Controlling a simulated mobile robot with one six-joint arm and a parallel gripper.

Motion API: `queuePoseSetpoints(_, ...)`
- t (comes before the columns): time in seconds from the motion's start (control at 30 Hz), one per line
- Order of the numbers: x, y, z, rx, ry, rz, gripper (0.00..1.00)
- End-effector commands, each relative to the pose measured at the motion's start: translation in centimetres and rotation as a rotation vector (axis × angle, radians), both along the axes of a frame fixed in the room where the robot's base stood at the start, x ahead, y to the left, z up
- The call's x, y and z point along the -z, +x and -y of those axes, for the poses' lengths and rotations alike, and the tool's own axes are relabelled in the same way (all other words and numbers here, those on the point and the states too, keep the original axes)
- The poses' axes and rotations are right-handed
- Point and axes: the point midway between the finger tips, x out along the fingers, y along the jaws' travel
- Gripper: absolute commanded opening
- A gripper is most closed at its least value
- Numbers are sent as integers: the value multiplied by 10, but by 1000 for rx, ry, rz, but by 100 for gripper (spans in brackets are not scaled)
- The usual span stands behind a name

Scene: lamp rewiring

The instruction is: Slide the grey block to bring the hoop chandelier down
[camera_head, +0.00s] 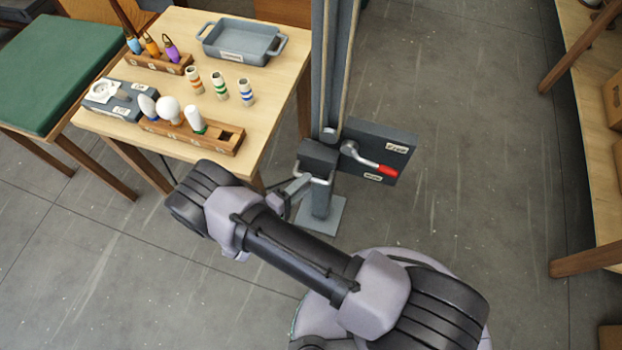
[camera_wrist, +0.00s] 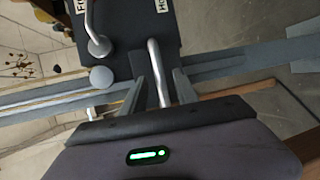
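The dark grey block (camera_head: 320,155) sits on the front of the upright grey post (camera_head: 322,85), low down, with a silver bar handle (camera_head: 313,180) on it. The handle also shows in the wrist view (camera_wrist: 157,75). My gripper (camera_head: 298,187) is at the handle. In the wrist view its two fingers (camera_wrist: 155,80) lie on either side of the bar; whether they press on it I cannot tell. A panel (camera_head: 375,138) beside the post carries a red-tipped lever (camera_head: 370,162) pointing right and slightly down, between two labels. The chandelier is not in view.
A wooden table (camera_head: 275,95) at the left of the post holds a grey tray (camera_head: 243,42), bulbs in a wooden rack (camera_head: 190,135) and several small striped parts. A green-topped stool (camera_head: 50,70) stands further left. Floor right of the post is clear up to a bench (camera_head: 590,40).

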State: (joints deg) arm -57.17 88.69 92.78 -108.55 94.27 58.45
Motion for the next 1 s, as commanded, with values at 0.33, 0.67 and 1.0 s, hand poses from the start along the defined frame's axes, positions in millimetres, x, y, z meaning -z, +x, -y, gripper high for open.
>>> queuePoseSetpoints(0.33,7,25,24,1,0,-1,36)
queuePoseSetpoints(0.67,6,25,24,1,0,-1,10)
queuePoseSetpoints(1.0,6,25,24,1,0,-1,0)
